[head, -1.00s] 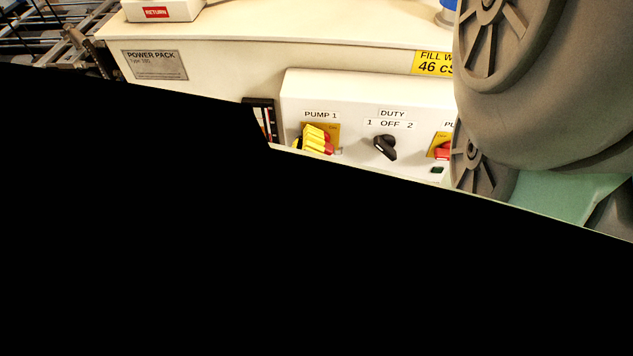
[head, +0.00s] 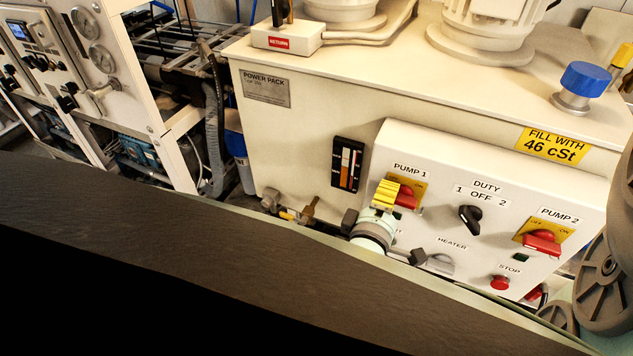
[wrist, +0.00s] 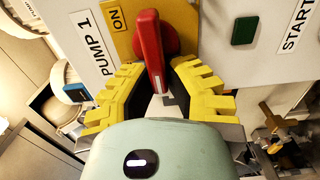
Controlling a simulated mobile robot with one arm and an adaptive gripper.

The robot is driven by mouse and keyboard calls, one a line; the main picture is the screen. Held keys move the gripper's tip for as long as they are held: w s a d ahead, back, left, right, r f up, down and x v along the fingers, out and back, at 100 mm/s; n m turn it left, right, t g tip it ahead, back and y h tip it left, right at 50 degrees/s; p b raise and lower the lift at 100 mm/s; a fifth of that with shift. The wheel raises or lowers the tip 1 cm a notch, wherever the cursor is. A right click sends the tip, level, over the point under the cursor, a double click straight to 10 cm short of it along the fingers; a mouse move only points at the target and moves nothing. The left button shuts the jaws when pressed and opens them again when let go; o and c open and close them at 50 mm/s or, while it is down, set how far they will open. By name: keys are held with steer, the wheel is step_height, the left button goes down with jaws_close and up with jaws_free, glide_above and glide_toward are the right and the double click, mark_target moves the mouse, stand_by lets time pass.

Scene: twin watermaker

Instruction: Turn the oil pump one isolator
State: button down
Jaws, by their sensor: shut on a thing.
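The pump 1 isolator is a red handle (head: 407,197) on a yellow plate (head: 418,188) under the PUMP 1 label on the white control box. My gripper (head: 385,194), with yellow ridged fingers, is at this handle, partly covering it in the head view. In the wrist view the red handle (wrist: 150,50) lies between the two yellow fingers of my gripper (wrist: 160,78), which is shut on it. The ON mark (wrist: 117,20) shows to the left of the handle there; the OFF mark is not readable.
The DUTY switch (head: 469,218), the pump 2 isolator (head: 541,243) and the red STOP button (head: 500,282) share the box. A level gauge (head: 347,164) sits left of it. A green START button (wrist: 245,30) is close to the handle in the wrist view.

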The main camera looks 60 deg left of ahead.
steer(key=shift+f, duration=0.1)
steer(key=c, duration=1)
jaws_free()
